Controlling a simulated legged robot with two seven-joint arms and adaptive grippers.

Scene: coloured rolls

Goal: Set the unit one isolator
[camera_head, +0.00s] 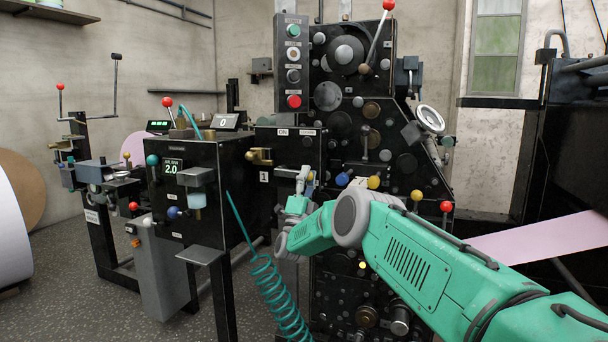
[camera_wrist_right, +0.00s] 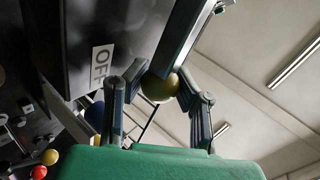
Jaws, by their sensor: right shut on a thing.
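The unit one isolator is a dark box (camera_head: 289,143) on the press front. It carries an ON label and a second, small label, with a "1" plate (camera_head: 263,177) below left. In the right wrist view, an OFF label (camera_wrist_right: 103,66), partly cut off by the box edge, shows on a dark face. My right gripper (camera_head: 304,176) is at the lower right of the box. In the right wrist view its fingers (camera_wrist_right: 161,84) are closed around a yellowish round knob (camera_wrist_right: 159,89). The knob is hidden in the head view. My left gripper is not in view.
A brass fitting (camera_head: 260,157) sits left of the gripper. A coiled teal hose (camera_head: 267,275) hangs below. Blue and yellow knobs (camera_head: 373,182) stand right of the gripper, close to my arm. A black console (camera_head: 190,190) stands to the left.

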